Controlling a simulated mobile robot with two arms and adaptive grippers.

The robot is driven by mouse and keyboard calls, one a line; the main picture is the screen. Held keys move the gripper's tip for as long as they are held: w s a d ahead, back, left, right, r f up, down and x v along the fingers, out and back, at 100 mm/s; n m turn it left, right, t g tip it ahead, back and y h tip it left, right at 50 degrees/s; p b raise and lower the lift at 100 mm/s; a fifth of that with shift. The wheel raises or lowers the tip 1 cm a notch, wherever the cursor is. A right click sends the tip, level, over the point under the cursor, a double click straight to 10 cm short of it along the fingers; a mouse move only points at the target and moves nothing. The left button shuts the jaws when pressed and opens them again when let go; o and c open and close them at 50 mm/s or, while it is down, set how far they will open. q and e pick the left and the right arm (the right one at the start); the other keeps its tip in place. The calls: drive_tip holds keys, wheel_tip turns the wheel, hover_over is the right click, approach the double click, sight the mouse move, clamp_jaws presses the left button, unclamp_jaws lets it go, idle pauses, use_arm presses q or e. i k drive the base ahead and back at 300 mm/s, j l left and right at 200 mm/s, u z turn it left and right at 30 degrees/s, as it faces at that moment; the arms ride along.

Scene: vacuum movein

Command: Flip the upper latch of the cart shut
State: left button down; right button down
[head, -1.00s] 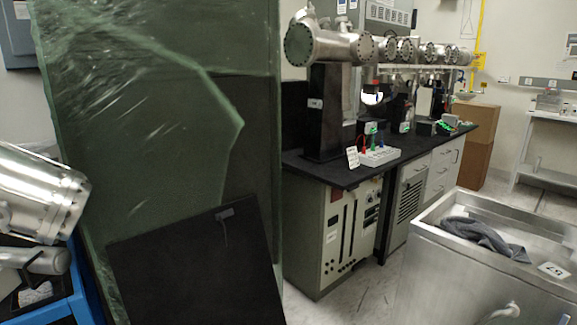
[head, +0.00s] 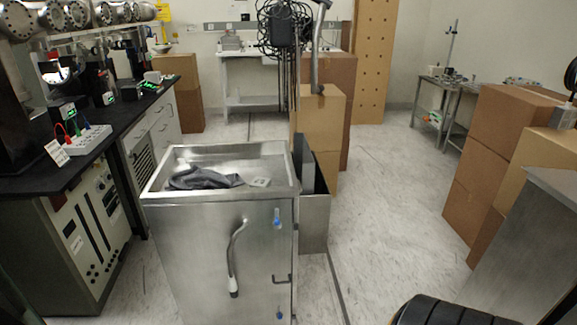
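The cart (head: 205,235) is a metal cabinet with an open tray top, standing left of centre in the head view. Its upper latch (head: 277,218) is a small blue piece near the top right of the front face. A similar lower blue latch (head: 279,314) shows near the bottom edge of the picture. The upper latch is too small for me to tell how it is turned. A curved metal lever (head: 235,258) hangs on the front, left of the latches, and a dark handle (head: 282,279) sits between them. Neither of my grippers is in view.
A black bench (head: 95,140) stands left. Cardboard boxes (head: 322,118) stand behind; more boxes (head: 490,165) stand right. Floor (head: 390,225) right of the cart is clear.

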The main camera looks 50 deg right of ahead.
sight(277, 221)
drive_tip(key=z, duration=1.5)
